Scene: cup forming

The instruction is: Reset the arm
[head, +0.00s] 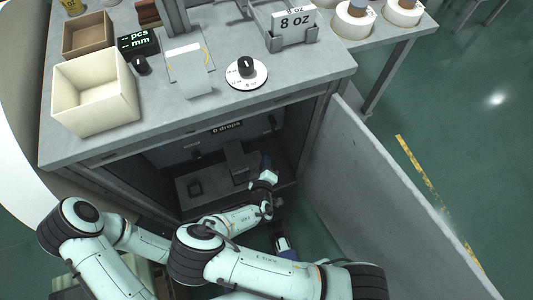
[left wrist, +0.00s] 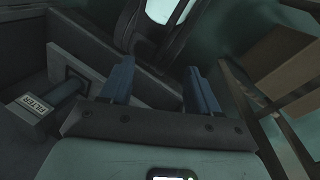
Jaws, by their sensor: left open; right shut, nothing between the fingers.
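My right gripper (head: 268,163) is small and dark in the head view, at the mouth of the open lower bay. It is shut and I see nothing held in it. The right arm folds at a large elbow and reaches up into the bay. My left gripper (left wrist: 161,68) shows in the left wrist view as two blue fingers, apart and empty. In the head view the left arm bends at the left, and its far end is mostly hidden behind the right arm.
A bench (head: 215,108) carries a cream bin (head: 97,100), a brown box (head: 88,35), a dial (head: 246,70) and an "8 oz" holder (head: 292,38). A grey panel (head: 375,205) stands right of the bay. A "FILTER" block (left wrist: 32,108) shows at left in the left wrist view.

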